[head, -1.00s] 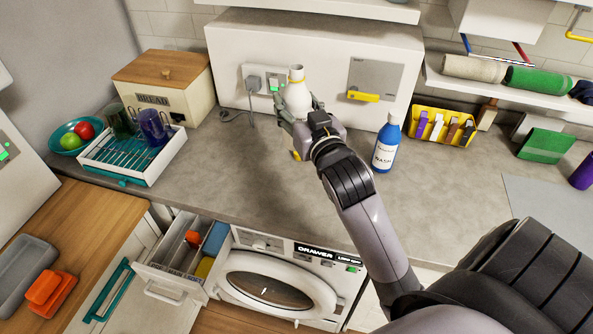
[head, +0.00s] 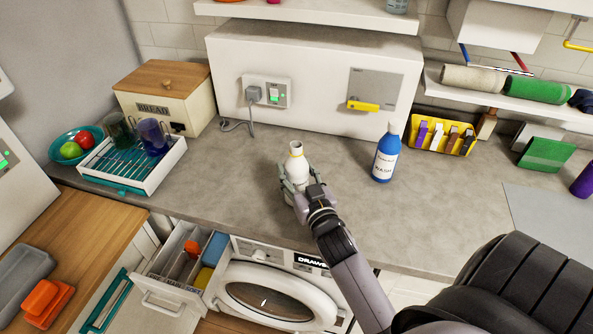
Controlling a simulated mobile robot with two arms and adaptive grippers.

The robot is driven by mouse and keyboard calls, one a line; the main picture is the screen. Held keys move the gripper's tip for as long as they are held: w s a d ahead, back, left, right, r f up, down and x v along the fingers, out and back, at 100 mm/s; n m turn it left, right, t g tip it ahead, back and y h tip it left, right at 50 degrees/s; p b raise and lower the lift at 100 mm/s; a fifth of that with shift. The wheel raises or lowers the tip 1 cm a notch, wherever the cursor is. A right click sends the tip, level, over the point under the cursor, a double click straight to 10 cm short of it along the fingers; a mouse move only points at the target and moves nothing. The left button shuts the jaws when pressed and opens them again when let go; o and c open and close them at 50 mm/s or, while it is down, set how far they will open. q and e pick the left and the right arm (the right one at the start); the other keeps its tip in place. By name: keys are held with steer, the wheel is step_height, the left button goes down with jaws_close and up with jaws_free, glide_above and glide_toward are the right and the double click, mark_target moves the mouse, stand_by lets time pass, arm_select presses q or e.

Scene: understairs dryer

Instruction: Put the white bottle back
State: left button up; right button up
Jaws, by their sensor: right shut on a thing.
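The white bottle (head: 296,164) is upright in my right gripper (head: 295,187) over the middle of the grey counter. It has a yellowish band near its neck. The fingers close around its lower body and hide its base, so I cannot tell whether it touches the counter. My left gripper is not in view.
A blue wash bottle (head: 386,154) stands to the right on the counter. A yellow caddy (head: 437,144) is behind it. A dish rack (head: 131,166) with mugs and a bread box (head: 166,98) are at left. An open drawer (head: 178,270) and a dryer (head: 268,292) are below the counter's front edge.

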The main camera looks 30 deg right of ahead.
steer(key=o, duration=1.5)
steer(key=shift+f, duration=0.1)
steer(key=b+v, duration=0.2)
steer(key=v, duration=1)
steer(key=shift+b, duration=0.35)
